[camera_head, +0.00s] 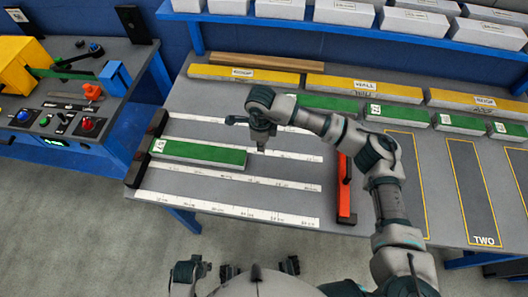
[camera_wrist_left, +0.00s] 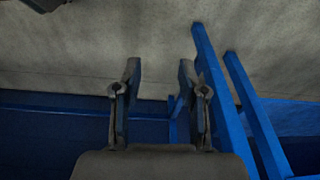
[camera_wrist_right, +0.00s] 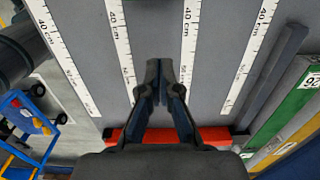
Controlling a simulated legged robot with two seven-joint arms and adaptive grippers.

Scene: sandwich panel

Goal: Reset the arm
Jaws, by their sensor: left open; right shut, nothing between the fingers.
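My right arm reaches over the grey table (camera_head: 290,222) from the lower right in the head view. Its gripper (camera_head: 261,147) points down above the ruler strips, right of a green-topped panel (camera_head: 198,152), and holds nothing. In the right wrist view, its fingertips (camera_wrist_right: 160,72) are together, with white rulers on both sides and a red bar (camera_wrist_right: 215,135) behind. In the left wrist view, my left gripper (camera_wrist_left: 158,80) has its fingers spread and empty, with grey floor and blue frame legs (camera_wrist_left: 225,90) beyond. My left arm is low at the bottom of the head view, partly cut off.
A red-orange stop bar (camera_head: 345,190) stands right of the rulers and a dark bar (camera_head: 147,150) at their left. Yellow panels (camera_head: 243,75) and green panels (camera_head: 397,113) lie along the back. A blue shelf (camera_head: 350,35) holds white boxes. A side bench (camera_head: 95,68) stands left.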

